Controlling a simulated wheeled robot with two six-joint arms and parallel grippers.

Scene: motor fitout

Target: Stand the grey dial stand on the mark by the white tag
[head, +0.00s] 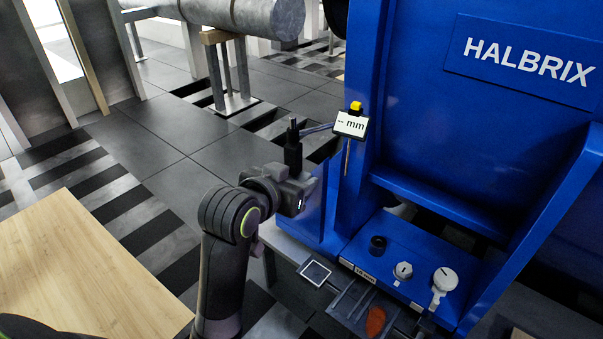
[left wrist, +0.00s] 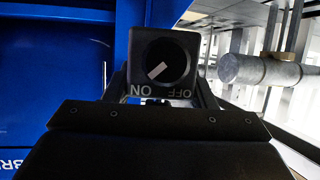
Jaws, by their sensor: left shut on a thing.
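My left gripper (head: 293,186) is shut on the dial stand (head: 293,153), which looks dark grey to black here. The stand is held roughly upright in the air, left of the blue machine. Its post carries an arm to a white "mm" readout (head: 351,124) with a yellow top and a thin stem below. In the left wrist view the stand's block (left wrist: 165,60) shows a round ON/OFF knob between my fingers. A white-outlined dark square (head: 315,272) lies below right of the gripper. A small white tag (head: 357,271) is right of it. My right gripper is not in view.
The blue HALBRIX machine (head: 500,120) stands close on the right. Its ledge carries a black ring (head: 378,245) and two pale round parts (head: 403,270), (head: 443,283). A red-orange thing (head: 375,321) is at the front. A wooden tabletop (head: 85,270) is at lower left.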

